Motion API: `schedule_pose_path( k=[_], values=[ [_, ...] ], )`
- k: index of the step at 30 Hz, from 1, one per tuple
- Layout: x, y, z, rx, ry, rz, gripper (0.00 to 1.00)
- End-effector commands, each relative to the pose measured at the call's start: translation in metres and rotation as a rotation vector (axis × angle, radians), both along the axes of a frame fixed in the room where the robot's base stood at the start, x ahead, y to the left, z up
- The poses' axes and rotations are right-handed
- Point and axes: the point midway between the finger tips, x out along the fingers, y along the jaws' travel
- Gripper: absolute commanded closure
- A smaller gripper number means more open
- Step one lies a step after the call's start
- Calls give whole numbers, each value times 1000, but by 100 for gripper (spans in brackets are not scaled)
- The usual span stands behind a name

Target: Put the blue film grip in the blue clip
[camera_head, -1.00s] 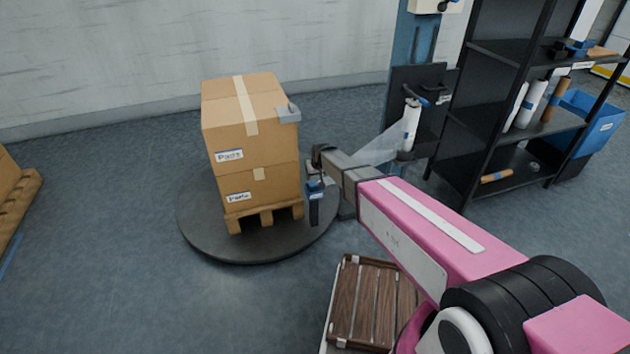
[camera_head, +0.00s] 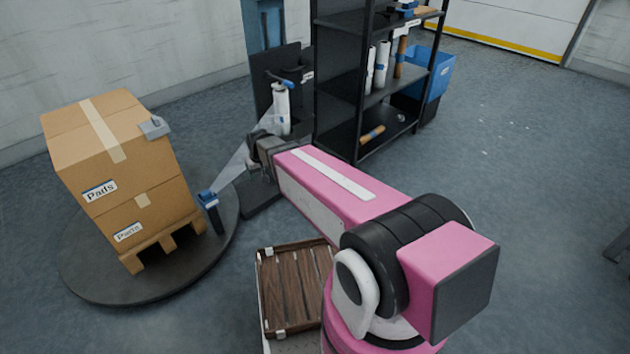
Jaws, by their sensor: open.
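The blue clip (camera_head: 207,199) sits on top of a short dark post at the right edge of the round turntable (camera_head: 85,283). A clear film (camera_head: 236,168) stretches from the white roll (camera_head: 282,108) down to this clip. The blue film grip appears to be at the clip with the film's end; I cannot tell the two blue parts apart at this size. My gripper (camera_head: 255,141) is open, to the right of and apart from the clip, beside the film. Its fingers are small and partly hidden by my arm.
Two stacked cartons (camera_head: 113,165) on a pallet stand on the turntable, with a grey corner piece (camera_head: 154,127) on top. A black shelf (camera_head: 340,90) with rolls and a blue bin (camera_head: 438,75) stand behind my arm. The floor at right is mostly clear.

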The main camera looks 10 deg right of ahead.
Motion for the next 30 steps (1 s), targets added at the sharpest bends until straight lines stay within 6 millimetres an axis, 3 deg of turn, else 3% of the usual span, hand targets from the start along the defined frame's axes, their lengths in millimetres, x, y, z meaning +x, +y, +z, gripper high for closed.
schedule_pose_path(
  k=[1,6,12,18,30],
  values=[
    [-21,-32,8,-7,22,-39,29],
    [-74,-113,25,-24,102,-154,29],
    [-124,-172,40,-33,175,-255,29],
    [-142,-192,45,-35,204,-293,29],
    [-142,-192,45,-35,205,-293,29]
  ],
)
